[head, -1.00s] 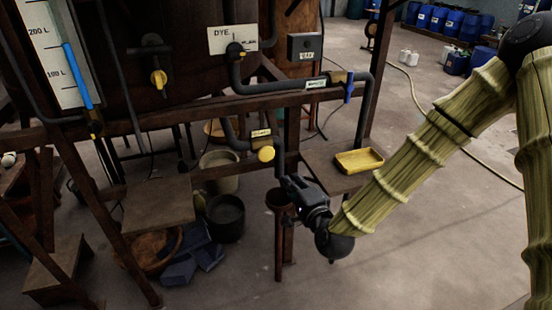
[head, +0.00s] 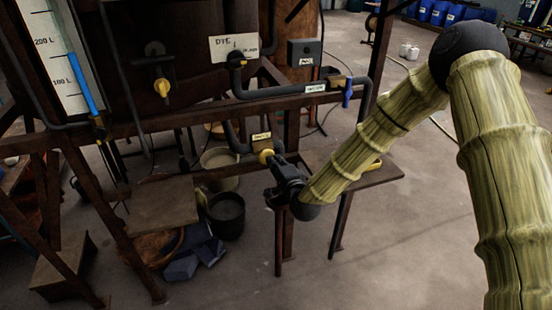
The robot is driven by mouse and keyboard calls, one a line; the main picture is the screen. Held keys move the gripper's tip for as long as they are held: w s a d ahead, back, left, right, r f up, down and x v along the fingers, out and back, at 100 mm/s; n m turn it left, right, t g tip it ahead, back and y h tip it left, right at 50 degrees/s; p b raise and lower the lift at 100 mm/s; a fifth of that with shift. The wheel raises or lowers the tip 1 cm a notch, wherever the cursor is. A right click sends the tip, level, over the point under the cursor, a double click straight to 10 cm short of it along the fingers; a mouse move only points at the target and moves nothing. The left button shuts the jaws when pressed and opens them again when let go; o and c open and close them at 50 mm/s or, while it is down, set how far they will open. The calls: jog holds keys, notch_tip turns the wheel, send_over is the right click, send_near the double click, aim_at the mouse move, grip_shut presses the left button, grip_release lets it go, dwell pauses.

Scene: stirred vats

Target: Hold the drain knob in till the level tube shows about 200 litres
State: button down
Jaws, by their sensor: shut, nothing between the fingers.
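The level tube (head: 84,82) stands on a white scale board (head: 50,65) at the upper left. Its blue column tops out a little below the 200 L mark and well above 100 L. The yellow drain knob (head: 266,156) sits on the lower pipe under a small label. My gripper (head: 274,165) is shut and empty, with its tips at the knob's lower right. The tips seem to meet the knob, but I cannot tell if they touch it or if it is pushed in.
A yellow-handled valve (head: 162,88) and a blue-handled valve (head: 348,92) are on other pipes. A dark bucket (head: 226,215) and a pale bucket (head: 220,165) stand below. A small shelf (head: 370,178) is behind my arm.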

jog(key=shift+w, duration=0.25)
jog(key=shift+f, duration=0.1)
jog(key=shift+b+x, duration=0.85)
jog(key=shift+x, duration=0.1)
jog(key=shift+r, duration=0.3)
dwell(0.3)
jog(key=shift+s+d+f, duration=0.1)
jog(key=shift+s+d, duration=0.2)
jog(key=shift+s, duration=0.05)
jog(key=b+v, duration=0.3)
jog(key=v, duration=1)
jog(key=shift+s, duration=0.2)
